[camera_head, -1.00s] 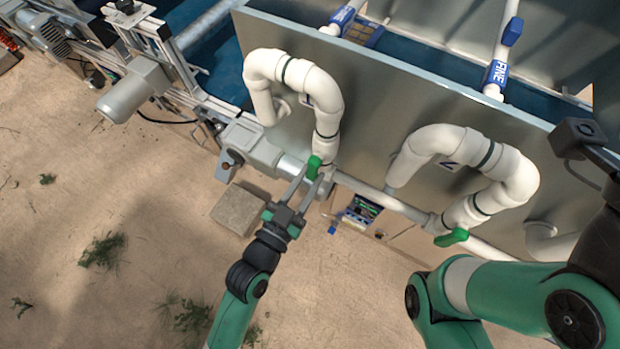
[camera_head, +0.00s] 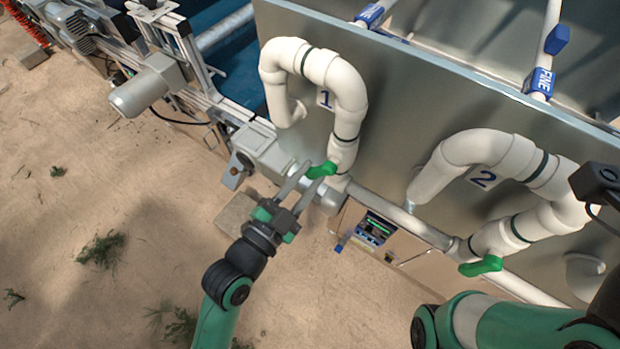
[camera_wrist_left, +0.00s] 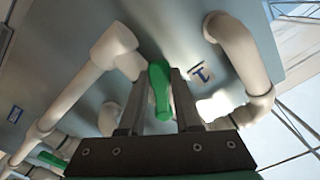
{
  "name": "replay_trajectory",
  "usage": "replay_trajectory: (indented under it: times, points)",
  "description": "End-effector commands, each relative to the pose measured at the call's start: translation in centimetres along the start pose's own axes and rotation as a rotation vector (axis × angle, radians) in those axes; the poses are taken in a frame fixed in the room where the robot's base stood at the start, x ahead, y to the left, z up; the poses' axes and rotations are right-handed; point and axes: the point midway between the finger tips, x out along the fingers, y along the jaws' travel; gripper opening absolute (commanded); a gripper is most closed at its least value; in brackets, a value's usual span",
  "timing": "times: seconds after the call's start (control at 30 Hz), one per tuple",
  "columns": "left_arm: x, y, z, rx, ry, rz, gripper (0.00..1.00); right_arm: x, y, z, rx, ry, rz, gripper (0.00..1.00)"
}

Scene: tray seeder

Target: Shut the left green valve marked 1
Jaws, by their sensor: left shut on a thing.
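The green handle of valve 1 (camera_head: 322,169) sits on the white pipe loop marked 1 (camera_head: 347,88). It points out to the left from the pipe at a slant. My left gripper (camera_head: 311,177) is shut on this handle. In the left wrist view the green handle (camera_wrist_left: 159,88) lies lengthwise between my two dark fingers, with the number plate 1 (camera_wrist_left: 201,73) beyond.
A second green handle (camera_head: 482,265) is on the white pipe loop marked 2 (camera_head: 475,147), to the right. A small control panel (camera_head: 374,228) is below the metal tank wall (camera_head: 410,110). A grey motor (camera_head: 140,92) stands at the left. The sandy floor is open at lower left.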

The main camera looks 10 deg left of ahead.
Motion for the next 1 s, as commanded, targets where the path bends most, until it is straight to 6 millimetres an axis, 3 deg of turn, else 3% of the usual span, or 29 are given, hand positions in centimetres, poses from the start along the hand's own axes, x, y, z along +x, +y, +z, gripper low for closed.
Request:
replay_trajectory:
  times: [0.37, 0.4, 0.57, 1.0]
  points:
    - [0.0, -0.1, -0.05, 0.008, 0.001, -0.001, 0.0, -0.02, 0.0, 0.02, 0.0, 0.0, 0.0, 0.5]
    - [0.0, -0.1, -0.05, 0.007, 0.001, -0.001, 0.34, -0.02, 0.0, 0.02, 0.0, 0.0, 0.0, 0.5]
    - [0.0, -0.09, -0.04, 0.007, 0.001, -0.001, 0.62, -0.02, 0.0, 0.02, 0.0, 0.0, 0.0, 0.5]
    - [-0.12, -0.06, -0.01, 0.006, 0.0, 0.0, 0.62, 0.0, 0.0, 0.0, 0.0, 0.0, 0.0, 0.5]
